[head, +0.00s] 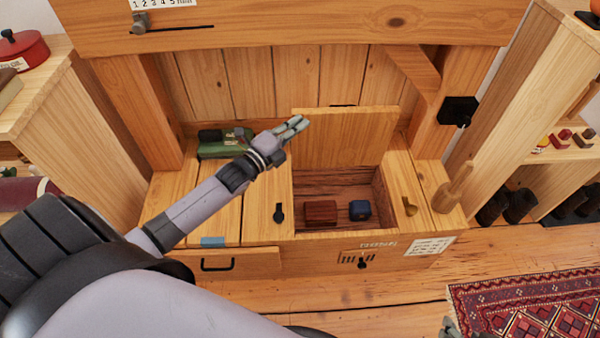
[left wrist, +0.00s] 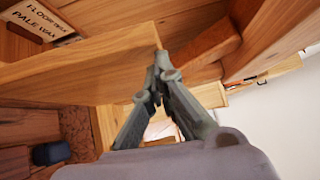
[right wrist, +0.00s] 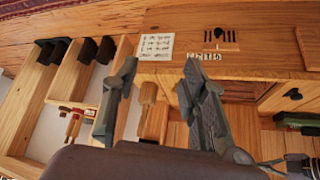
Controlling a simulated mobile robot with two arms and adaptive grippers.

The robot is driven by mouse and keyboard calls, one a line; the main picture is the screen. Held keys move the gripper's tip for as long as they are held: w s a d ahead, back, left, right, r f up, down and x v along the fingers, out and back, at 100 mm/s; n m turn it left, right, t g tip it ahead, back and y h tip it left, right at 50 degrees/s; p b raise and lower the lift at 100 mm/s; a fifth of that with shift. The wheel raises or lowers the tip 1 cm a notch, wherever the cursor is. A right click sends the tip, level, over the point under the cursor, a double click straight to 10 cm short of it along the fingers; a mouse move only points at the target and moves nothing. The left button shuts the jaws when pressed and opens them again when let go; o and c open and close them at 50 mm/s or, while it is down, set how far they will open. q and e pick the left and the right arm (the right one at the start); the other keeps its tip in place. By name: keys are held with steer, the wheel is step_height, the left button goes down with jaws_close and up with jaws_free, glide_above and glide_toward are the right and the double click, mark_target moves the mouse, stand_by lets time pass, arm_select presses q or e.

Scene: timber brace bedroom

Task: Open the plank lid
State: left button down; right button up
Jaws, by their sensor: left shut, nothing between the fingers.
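The plank lid (head: 345,138) stands raised at the back of an open compartment (head: 378,200) in the wooden bench. Its face also fills the upper left of the left wrist view (left wrist: 80,72). Inside the compartment lie a brown block (head: 320,212) and a small dark blue box (head: 359,210). My left gripper (head: 303,122) is shut and empty at the lid's upper left corner; I cannot tell whether it touches. It also shows in the left wrist view (left wrist: 160,65). My right gripper (right wrist: 160,68) is open and empty, low in front of the bench's right end.
A green object (head: 222,142) sits on the bench left of the lid. A wooden peg handle (head: 454,187) stands at the bench's right end. A brace post (head: 465,100) with a black knob rises behind. Shelves flank both sides. A patterned rug (head: 530,305) lies front right.

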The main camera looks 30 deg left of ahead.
mark_target(296, 109)
arm_select(q)
steer(key=shift+w+a+r, duration=0.25)
steer(key=shift+w+a, duration=0.2)
steer(key=shift+w, duration=0.15)
steer(key=shift+w+a+r, duration=0.15)
steer(key=shift+w+a, duration=0.25)
steer(key=shift+w, duration=0.2)
steer(key=shift+w+a+r, duration=0.1)
steer(key=shift+w+a, duration=0.3)
steer(key=shift+w, duration=0.15)
steer(key=shift+w+a, duration=0.4)
steer(key=shift+w, duration=0.25)
arm_select(e)
steer(key=shift+w+a+r, duration=0.1)
steer(key=shift+w, duration=0.1)
